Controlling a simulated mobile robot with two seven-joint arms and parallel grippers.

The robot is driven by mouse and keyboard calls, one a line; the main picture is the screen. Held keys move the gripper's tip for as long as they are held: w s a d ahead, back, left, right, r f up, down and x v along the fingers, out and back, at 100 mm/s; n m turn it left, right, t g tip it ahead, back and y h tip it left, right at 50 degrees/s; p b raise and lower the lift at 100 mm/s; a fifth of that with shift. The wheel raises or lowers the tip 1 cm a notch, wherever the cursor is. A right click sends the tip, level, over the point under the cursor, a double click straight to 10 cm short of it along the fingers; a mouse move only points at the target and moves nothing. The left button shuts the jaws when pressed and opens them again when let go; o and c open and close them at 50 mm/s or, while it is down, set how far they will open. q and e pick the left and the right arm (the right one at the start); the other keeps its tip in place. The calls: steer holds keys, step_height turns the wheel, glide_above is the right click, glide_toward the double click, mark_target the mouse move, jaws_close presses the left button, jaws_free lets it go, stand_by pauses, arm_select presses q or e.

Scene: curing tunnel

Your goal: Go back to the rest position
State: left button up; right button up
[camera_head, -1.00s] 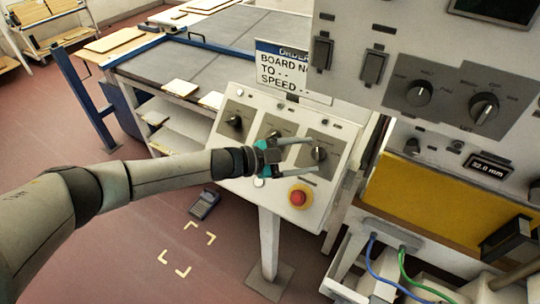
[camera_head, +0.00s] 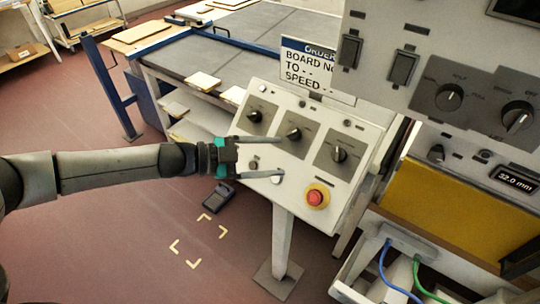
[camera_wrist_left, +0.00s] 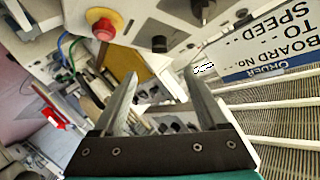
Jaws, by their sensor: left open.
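My left gripper (camera_head: 278,158) is open and empty in the head view, in front of the left part of the slanted white control panel (camera_head: 372,120). Its two fingers point right, below the left and middle black knobs. The left knob (camera_head: 255,116), middle knob (camera_head: 294,134) and right knob (camera_head: 339,154) are all uncovered. A red button on a yellow ring (camera_head: 316,197) sits at the panel's lower right. In the left wrist view the open fingers (camera_wrist_left: 160,100) hold nothing between them, and the red button (camera_wrist_left: 103,29) shows at the upper left. My right gripper is not in view.
An order sign (camera_head: 318,68) stands behind the panel. A large machine with black switches (camera_head: 402,62) and a yellow panel (camera_head: 437,205) is at right. The panel's post (camera_head: 283,243) stands on the floor. A grey-topped table (camera_head: 215,60) is behind. Open floor lies at left.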

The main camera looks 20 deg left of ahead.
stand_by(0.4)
arm_select(q)
steer(key=s+d+f+n+t+y, duration=0.25)
steer(key=d+n+y, duration=0.35)
steer(key=d, duration=0.4)
steer(key=s+a+f+n+g+y, duration=0.35)
steer(key=s+a+n, duration=0.2)
steer(key=s, duration=0.55)
steer(key=s+a+f+n+g+y, duration=0.4)
steer(key=s+a, duration=0.3)
steer(key=s, duration=0.4)
step_height(320, 180, down, 29)
steer(key=s+g+b, duration=0.1)
steer(key=b, duration=0.7)
steer(key=s+a+f+b, duration=0.1)
steer(key=s+f+b, duration=0.2)
steer(key=s+f, duration=0.5)
steer(key=s+a+f+g+b, duration=0.1)
steer(key=s+f+b, duration=0.3)
steer(key=f, duration=1)
steer(key=s, duration=0.3)
steer(key=shift+s+a, duration=0.2)
steer(key=shift+s, duration=0.15)
